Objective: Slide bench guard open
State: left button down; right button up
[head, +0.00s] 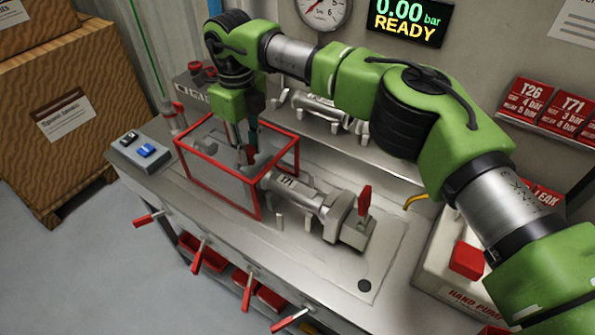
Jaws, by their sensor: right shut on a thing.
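The bench guard (220,180) is a clear box with a red frame on the left half of the steel bench. It surrounds the left end of a grey valve assembly (300,195); the valve body and its red lever (365,199) stick out to the right. My right arm reaches over from the right, and my right gripper (246,150) points down at the guard. Its fingers are shut on the guard, at what looks like a small red part; the exact contact is partly hidden. My left gripper is not in view.
A switch box (143,152) with a blue and a black switch is at the bench's left end. Red-handled levers (247,285) stick out along the front. A hand pump (465,265) stands at right. Large boxes (70,115) stand at left. The bench front right is mostly clear.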

jog(key=shift+w+a+r+p, duration=0.1)
jog(key=shift+w+a+p, duration=0.3)
jog(key=shift+a, duration=0.25)
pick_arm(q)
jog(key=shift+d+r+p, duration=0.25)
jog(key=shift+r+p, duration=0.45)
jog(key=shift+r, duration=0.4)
pick_arm(e)
jog(key=shift+w+a, duration=0.6)
jog(key=shift+a, duration=0.15)
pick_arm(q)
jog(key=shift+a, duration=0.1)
